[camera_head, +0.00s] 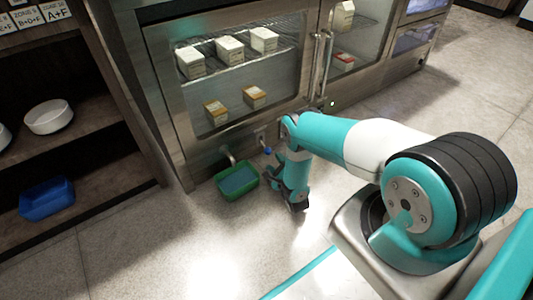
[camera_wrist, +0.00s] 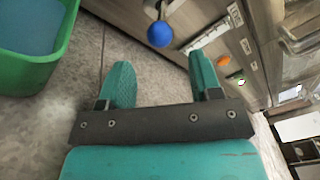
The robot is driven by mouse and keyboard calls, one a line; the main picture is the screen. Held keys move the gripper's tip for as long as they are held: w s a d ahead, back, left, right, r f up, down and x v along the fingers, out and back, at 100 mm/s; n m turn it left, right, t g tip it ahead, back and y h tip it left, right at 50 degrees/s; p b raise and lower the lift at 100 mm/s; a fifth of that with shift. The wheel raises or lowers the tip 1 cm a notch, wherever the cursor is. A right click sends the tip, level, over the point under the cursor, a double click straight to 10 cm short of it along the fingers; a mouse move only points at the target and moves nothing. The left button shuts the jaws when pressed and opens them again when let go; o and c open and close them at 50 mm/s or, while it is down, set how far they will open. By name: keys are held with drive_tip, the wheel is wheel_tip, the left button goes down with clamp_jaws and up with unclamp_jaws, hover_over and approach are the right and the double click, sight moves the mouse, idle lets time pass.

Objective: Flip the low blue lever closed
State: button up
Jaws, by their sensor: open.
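The low blue lever ends in a round blue knob (camera_wrist: 160,34) on a metal stem, low on the steel cabinet front. The knob also shows in the head view (camera_head: 267,150), just left of my forearm. My gripper (camera_wrist: 159,72) is open and empty. In the wrist view its two teal fingers are spread, and the knob appears beyond the gap between their tips, not touching either. In the head view my gripper hangs low near the floor in front of the cabinet, partly hidden by my own wrist.
A green tub (camera_head: 238,195) holding blue liquid stands on the floor by the cabinet; it is close at left in the wrist view (camera_wrist: 30,75). An orange knob (camera_wrist: 223,60) sits right of the lever. Shelves with a white bowl (camera_head: 49,117) and blue bin (camera_head: 47,200) stand left.

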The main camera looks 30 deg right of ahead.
sight(266, 148)
drive_tip(key=w+b, duration=0.1)
drive_tip(key=w, duration=0.1)
drive_tip(key=w+d+b, duration=0.1)
drive_tip(key=w+b, duration=0.1)
drive_tip(key=w, duration=0.1)
drive_tip(key=w+b, duration=0.1)
drive_tip(key=w, duration=0.1)
drive_tip(key=shift+w+d+f, duration=0.2)
drive_tip(key=shift+w, duration=0.15)
drive_tip(key=shift+w+d+r+b, duration=0.15)
drive_tip(key=shift+w+r+b, duration=0.05)
drive_tip(key=shift+w+b, duration=0.2)
clamp_jaws()
drive_tip(key=shift+r+p, duration=0.1)
drive_tip(key=shift+p, duration=0.25)
